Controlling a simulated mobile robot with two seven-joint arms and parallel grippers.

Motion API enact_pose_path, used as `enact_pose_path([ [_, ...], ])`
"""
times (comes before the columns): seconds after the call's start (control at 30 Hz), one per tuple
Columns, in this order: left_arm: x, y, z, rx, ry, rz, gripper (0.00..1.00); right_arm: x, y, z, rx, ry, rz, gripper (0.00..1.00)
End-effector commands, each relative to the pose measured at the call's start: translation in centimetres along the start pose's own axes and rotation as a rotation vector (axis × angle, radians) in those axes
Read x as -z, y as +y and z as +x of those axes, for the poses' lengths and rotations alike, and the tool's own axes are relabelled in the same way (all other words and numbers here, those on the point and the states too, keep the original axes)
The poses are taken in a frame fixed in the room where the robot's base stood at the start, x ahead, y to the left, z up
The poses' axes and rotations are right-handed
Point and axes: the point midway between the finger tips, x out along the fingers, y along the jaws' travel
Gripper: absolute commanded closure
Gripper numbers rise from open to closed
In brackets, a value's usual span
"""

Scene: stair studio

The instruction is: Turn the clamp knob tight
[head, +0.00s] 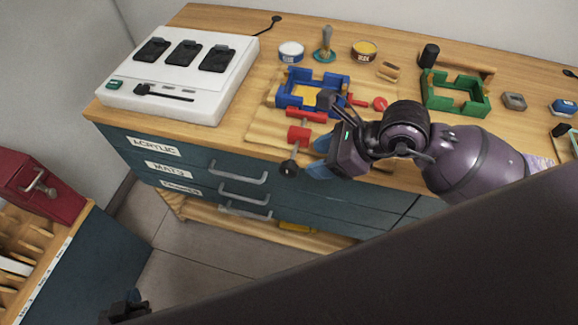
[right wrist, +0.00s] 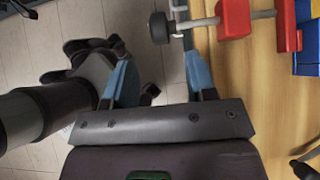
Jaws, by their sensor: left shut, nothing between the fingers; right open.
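The clamp's black knob (head: 289,168) sticks out past the bench's front edge on a thin screw. The clamp's red blocks (head: 299,134) lie behind it, beside a blue frame (head: 290,100) on the bench top. My right gripper (head: 317,157) is open and empty, just right of the knob in the head view. In the right wrist view the knob (right wrist: 159,28) lies ahead of the blue fingertips, between their lines and apart from both. A red block (right wrist: 234,18) shows right of it. My left gripper (head: 126,306) is low at the bottom left, shut and far from the clamp, partly cut off.
A white device with black pads (head: 155,85) stands at the bench's left end. A green frame (head: 455,105), small tins (head: 291,51) and a stamp-like tool (head: 325,45) stand further back. Drawer handles (head: 238,172) project below the knob. A red box (head: 40,185) is at far left.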

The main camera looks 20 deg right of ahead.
Motion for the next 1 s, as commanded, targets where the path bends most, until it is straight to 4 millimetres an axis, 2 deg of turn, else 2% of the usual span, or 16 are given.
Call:
enact_pose_path([
  [0.3, -0.1, 0.1, 0.2, -0.001, -0.003, 0.000, 1.00, 0.0, 0.1, 5.6, -0.003, -0.001, 0.002, 0.49],
  [0.5, -0.5, 0.1, 0.3, -0.001, -0.008, 0.000, 1.00, 0.0, 0.0, 8.0, -0.001, -0.001, 0.000, 0.49],
  [0.7, -0.6, 0.1, 0.3, -0.001, -0.009, 0.000, 1.00, 0.0, 0.0, 9.0, 0.000, -0.002, -0.001, 0.49],
  [0.97, -0.6, 0.1, 0.2, -0.001, -0.010, 0.000, 1.00, 0.0, 0.0, 9.1, 0.000, -0.001, -0.001, 0.49],
  [1.0, -0.6, 0.1, 0.2, -0.001, -0.010, 0.000, 1.00, 0.0, 0.0, 9.1, 0.000, -0.001, -0.001, 0.52],
])
